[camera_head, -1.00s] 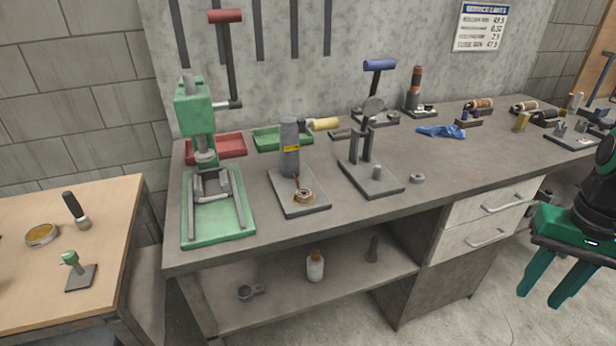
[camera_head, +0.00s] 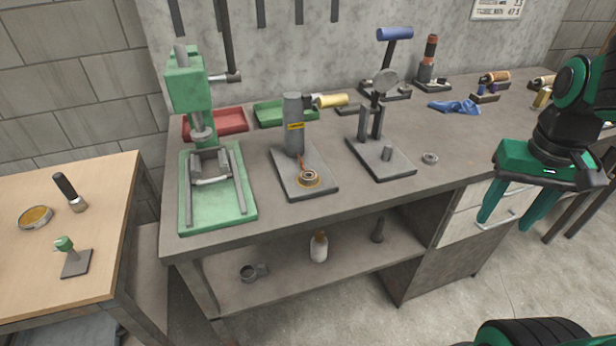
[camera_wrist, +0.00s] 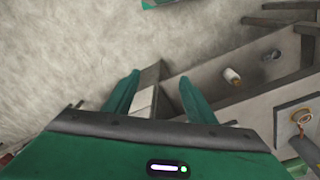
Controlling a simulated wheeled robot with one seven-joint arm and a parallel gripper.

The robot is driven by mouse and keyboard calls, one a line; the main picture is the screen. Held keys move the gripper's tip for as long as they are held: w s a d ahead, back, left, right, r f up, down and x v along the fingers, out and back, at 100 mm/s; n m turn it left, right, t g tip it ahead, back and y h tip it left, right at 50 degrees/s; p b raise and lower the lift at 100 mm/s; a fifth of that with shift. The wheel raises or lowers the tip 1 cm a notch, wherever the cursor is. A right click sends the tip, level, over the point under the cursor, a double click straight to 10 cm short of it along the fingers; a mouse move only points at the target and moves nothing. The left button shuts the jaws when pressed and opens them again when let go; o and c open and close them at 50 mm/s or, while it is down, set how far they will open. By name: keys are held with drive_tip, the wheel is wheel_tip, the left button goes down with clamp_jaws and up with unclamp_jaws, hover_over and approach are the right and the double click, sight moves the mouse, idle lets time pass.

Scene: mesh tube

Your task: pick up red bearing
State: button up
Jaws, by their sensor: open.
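A small ring-shaped bearing (camera_head: 309,177) with a reddish-orange part beside it lies on the grey base plate (camera_head: 290,190) of a grey cylinder stand. I cannot tell clearly that the bearing itself is red. It also shows at the right edge of the wrist view (camera_wrist: 301,117). A plain grey ring (camera_head: 430,158) lies on the bench to the right. My gripper (camera_head: 512,232) is open and empty, in front of the bench's drawer side, well right of the bearing. Its two green fingers point downward and also show in the wrist view (camera_wrist: 160,77).
The green press (camera_head: 192,90) stands on the left of the bench (camera_head: 345,213). A grey stand with a dial (camera_head: 380,160) sits between the bearing and my gripper. A bottle (camera_head: 319,247) stands on the lower shelf. A wooden table (camera_head: 105,225) is at the left.

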drive_tip(key=w+a+r+n+t, duration=0.2)
drive_tip(key=w+a+n, duration=0.2)
drive_tip(key=w+a, duration=0.55)
drive_tip(key=n+t+y, duration=0.1)
drive_tip(key=n+y, duration=0.1)
drive_tip(key=n, duration=0.3)
approach(311, 177)
drive_tip(key=shift+w+a+f, duration=0.2)
drive_tip(key=shift+a+f, duration=0.05)
drive_tip(key=shift+f, duration=0.2)
drive_tip(key=shift+w+a+f, duration=0.15)
drive_tip(key=shift+a+f, duration=0.15)
drive_tip(key=shift+f, duration=0.15)
drive_tip(key=shift+w+d+x, duration=0.1)
drive_tip(key=shift+d+x, duration=0.05)
drive_tip(key=shift+x, duration=1.35)
drive_tip(key=shift+w+d+x, duration=0.1)
drive_tip(key=shift+w+x, duration=0.05)
drive_tip(key=shift+x, duration=1.4)
drive_tip(key=shift+r, duration=0.1)
drive_tip(key=c, duration=1.2)
drive_tip(key=shift+r, duration=0.1)
drive_tip(key=shift+c, duration=0.2)
